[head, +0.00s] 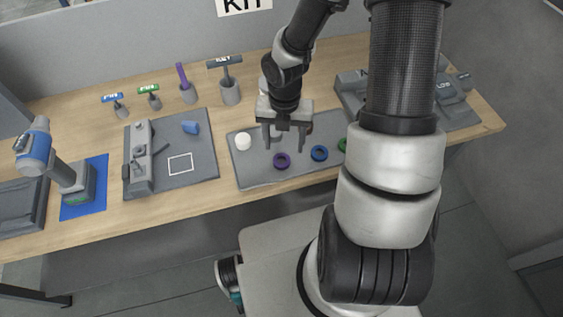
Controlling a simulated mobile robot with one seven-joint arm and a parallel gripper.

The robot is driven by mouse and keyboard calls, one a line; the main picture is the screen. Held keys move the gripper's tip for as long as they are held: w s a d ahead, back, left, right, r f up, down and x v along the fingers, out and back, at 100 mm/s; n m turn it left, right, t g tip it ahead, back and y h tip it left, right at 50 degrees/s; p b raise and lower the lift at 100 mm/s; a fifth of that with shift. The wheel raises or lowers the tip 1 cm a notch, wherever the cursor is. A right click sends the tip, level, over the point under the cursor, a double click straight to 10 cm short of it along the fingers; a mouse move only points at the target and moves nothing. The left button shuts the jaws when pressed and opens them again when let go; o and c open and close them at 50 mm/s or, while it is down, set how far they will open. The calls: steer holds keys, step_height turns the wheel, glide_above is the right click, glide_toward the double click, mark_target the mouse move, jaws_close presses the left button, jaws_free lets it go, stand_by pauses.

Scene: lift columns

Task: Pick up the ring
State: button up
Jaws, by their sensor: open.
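A purple ring (282,160) lies flat on a grey tray (255,177) on the wooden bench. A blue ring (319,153) lies to its right on the same tray. A green ring (342,145) lies further right, partly hidden by my arm. My gripper (286,148) points down over the tray, just above and behind the purple ring in the picture. Its two fingers are apart and nothing shows between them. Its exact height over the tray is hard to tell.
A white round piece (243,141) sits on the tray's left part. A grey board (200,170) with a fixture stands to the left. A blue-and-grey drill (62,165) stands on a blue mat (83,207). Tools in holders (230,92) line the back. Grey equipment (450,100) stands right.

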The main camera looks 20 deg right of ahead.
mark_target(281, 162)
steer(key=f, duration=0.4)
steer(key=f+b, duration=0.1)
steer(key=f, duration=0.1)
steer(key=shift+a+f, duration=0.3)
steer(key=shift+a, duration=0.05)
steer(key=c, duration=1.1)
step_height(281, 162, up, 11)
steer(key=p, duration=0.3)
steer(key=shift+c, duration=0.2)
